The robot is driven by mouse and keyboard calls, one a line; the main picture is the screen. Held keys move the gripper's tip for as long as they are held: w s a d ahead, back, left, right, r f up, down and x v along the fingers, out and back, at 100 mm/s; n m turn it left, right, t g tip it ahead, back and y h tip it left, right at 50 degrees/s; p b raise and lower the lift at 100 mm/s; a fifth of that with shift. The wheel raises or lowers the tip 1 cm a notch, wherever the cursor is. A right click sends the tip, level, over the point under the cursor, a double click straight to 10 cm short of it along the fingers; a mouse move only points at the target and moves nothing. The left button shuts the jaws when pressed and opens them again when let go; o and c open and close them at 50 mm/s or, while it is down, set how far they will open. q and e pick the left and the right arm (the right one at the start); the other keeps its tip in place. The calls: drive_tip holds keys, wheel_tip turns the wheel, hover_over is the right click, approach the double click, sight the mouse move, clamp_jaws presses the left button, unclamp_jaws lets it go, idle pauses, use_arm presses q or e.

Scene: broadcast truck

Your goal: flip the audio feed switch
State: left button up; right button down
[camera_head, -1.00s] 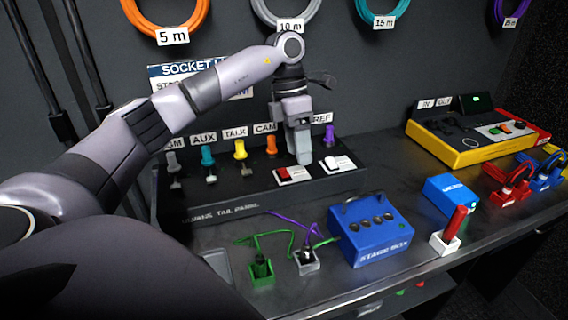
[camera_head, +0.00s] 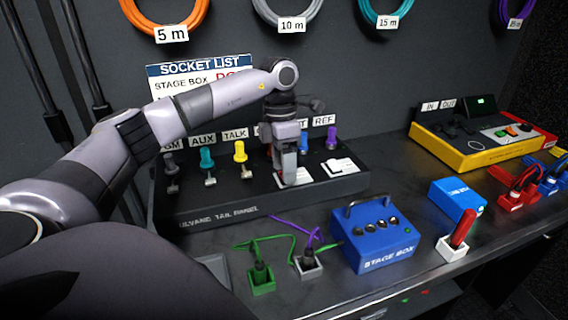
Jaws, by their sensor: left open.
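The black tail panel (camera_head: 215,207) stands on the bench, with a row of coloured plugs along its back. Two small switches sit at its front right. The white switch (camera_head: 342,165) is in plain view. The red-and-white switch (camera_head: 279,181) is partly hidden by my left gripper (camera_head: 289,181). The labels on both are too small to read, so I cannot tell which is the audio feed. My left gripper is open and points down, with its tips at the red-and-white switch; I cannot tell whether they touch it. My right gripper is out of view.
A blue stage box (camera_head: 375,238) stands in front of the panel, with green (camera_head: 262,279) and grey (camera_head: 308,265) sockets and cables to its left. A yellow-edged console (camera_head: 475,156) is at the right. A socket list (camera_head: 180,80) hangs behind my arm.

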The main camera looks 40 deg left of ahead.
use_arm(q)
drive_tip(key=c, duration=1.1)
drive_tip(key=shift+o, duration=0.3)
drive_tip(key=shift+s+d+r+t+y+p, duration=0.15)
drive_tip(key=shift+d+t+y+p, duration=0.15)
drive_tip(key=shift+y, duration=0.4)
drive_tip(key=shift+s+d+t+y, duration=0.1)
drive_tip(key=shift+d+t+y, duration=0.1)
drive_tip(key=shift+t+y, duration=0.6)
